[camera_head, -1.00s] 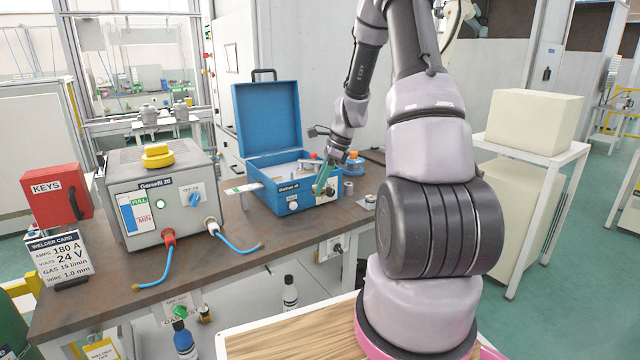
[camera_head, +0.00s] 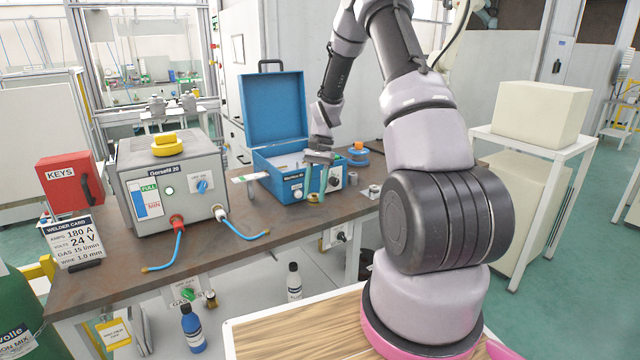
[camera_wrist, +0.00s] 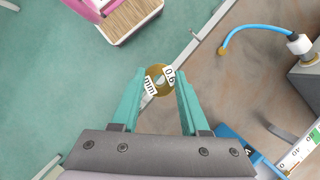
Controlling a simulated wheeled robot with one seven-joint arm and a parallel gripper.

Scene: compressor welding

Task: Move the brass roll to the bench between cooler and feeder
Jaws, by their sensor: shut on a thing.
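My gripper (camera_wrist: 161,82) has teal fingers, shut on the brass roll (camera_wrist: 158,80), a gold disc with a white "0.6 mm" label. In the head view my gripper (camera_head: 316,180) points down in front of the open blue feeder case (camera_head: 270,110), with the roll (camera_head: 313,197) small at its tips. The grey cooler (camera_head: 180,185), with a FULL/MIN gauge and yellow cap, stands left of the feeder.
A blue hose (camera_head: 240,229) from the cooler lies on the bench front. Small metal parts (camera_head: 374,191) and an orange-and-blue item (camera_head: 358,153) stand right of the feeder.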

